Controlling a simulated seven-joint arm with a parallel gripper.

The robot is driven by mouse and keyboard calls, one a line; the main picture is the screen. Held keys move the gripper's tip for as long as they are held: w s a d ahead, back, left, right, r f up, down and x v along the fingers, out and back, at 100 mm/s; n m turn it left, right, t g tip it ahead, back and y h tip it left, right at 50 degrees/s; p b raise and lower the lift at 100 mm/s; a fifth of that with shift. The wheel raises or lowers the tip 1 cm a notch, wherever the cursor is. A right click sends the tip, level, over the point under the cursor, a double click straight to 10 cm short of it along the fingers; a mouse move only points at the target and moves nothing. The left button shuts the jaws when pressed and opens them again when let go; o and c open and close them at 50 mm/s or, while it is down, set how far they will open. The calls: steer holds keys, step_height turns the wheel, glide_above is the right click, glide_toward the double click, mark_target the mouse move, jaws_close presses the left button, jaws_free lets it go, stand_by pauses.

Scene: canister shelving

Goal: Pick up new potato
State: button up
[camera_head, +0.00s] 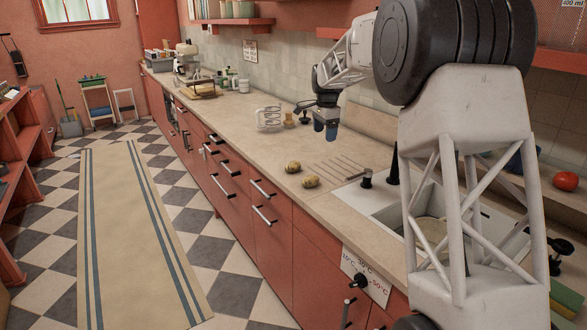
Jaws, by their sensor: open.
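Two small yellowish-brown potatoes lie on the beige counter near its front edge. One potato (293,167) is a little farther back, and the other potato (310,182) is closer to the sink. I cannot tell from their look which is the new potato.
A white sink (385,200) with a dark tap (367,178) is set into the counter right of the potatoes. A red tomato (566,181) sits at far right. The counter around the potatoes is clear.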

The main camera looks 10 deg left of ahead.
mark_target(294, 162)
steer(key=w+a+f+m, duration=0.1)
steer(key=w+a+f, duration=0.2)
steer(key=a+f, duration=0.1)
steer(key=w+a+f+m, duration=0.1)
steer(key=w+a+f, duration=0.7)
steer(key=shift+a+f+m+g, duration=0.1)
steer(key=shift+a+m+g, duration=0.2)
steer(key=shift+m, duration=0.1)
steer(key=shift+w+a+f, duration=0.3)
steer(key=shift+a+f, duration=0.15)
steer(key=shift+f, duration=0.1)
steer(key=shift+f, duration=1.3)
steer(key=shift+d+f, duration=0.15)
steer(key=shift+f, duration=2.45)
steer(key=c, duration=1.1)
